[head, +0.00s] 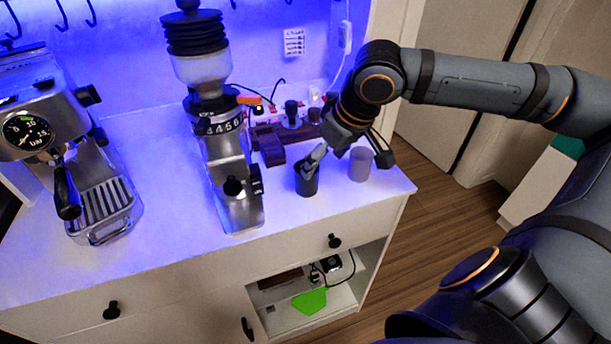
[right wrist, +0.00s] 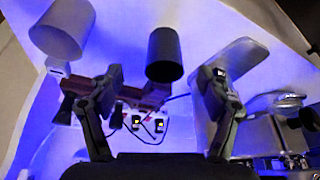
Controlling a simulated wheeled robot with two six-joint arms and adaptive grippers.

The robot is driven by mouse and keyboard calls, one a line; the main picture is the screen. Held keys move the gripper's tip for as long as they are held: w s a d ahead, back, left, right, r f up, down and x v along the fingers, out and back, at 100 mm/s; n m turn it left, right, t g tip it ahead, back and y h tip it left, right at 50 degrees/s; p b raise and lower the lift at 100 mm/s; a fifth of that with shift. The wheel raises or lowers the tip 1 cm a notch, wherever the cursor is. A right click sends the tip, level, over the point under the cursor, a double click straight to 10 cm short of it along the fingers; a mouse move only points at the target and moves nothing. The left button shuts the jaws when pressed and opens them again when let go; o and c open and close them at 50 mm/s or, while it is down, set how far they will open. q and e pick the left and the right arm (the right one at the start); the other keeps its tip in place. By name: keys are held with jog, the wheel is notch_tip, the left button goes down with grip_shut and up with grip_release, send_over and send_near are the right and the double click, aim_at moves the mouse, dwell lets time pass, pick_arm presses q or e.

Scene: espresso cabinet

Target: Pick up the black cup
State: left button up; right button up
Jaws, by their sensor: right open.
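The black cup (head: 306,183) stands upright on the white counter near its front right part, between the grinder and a pale cup. In the right wrist view the black cup (right wrist: 164,58) appears ahead, between the two spread fingers. My right gripper (head: 347,160) is open and empty, just behind and to the right of the black cup; one finger overlaps the cup's upper edge in the head view. The right gripper's fingers also show in the right wrist view (right wrist: 162,78). I cannot tell whether a finger touches the cup. My left gripper is not in view.
The pale cup (head: 360,164) stands close to the right, near the counter's (head: 170,250) right edge. A tall grinder (head: 228,170) stands to the left, an espresso machine (head: 60,140) farther left. A brown wooden holder (head: 270,147) sits behind the black cup. Counter space in front is clear.

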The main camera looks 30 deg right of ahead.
aim_at(316, 189)
jog(key=x, duration=0.3)
jog(key=shift+w, duration=0.35)
jog(key=shift+w+a+f, duration=0.1)
jog(key=shift+w+f, duration=0.05)
jog(key=shift+f, duration=0.15)
jog(key=shift+w+f+p, duration=0.15)
jog(key=shift+f+p, duration=0.1)
jog(key=shift+p, duration=0.1)
jog(key=shift+w+a+f, duration=0.25)
jog(key=shift+w+f, duration=0.25)
jog(key=shift+f, duration=0.2)
jog(key=shift+w+a+f, duration=0.15)
jog(key=shift+a+f, duration=0.05)
jog(key=shift+f, duration=0.1)
jog(key=shift+x, duration=0.95)
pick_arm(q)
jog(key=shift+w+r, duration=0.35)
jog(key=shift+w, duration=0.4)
pick_arm(e)
jog(key=c, duration=1.3)
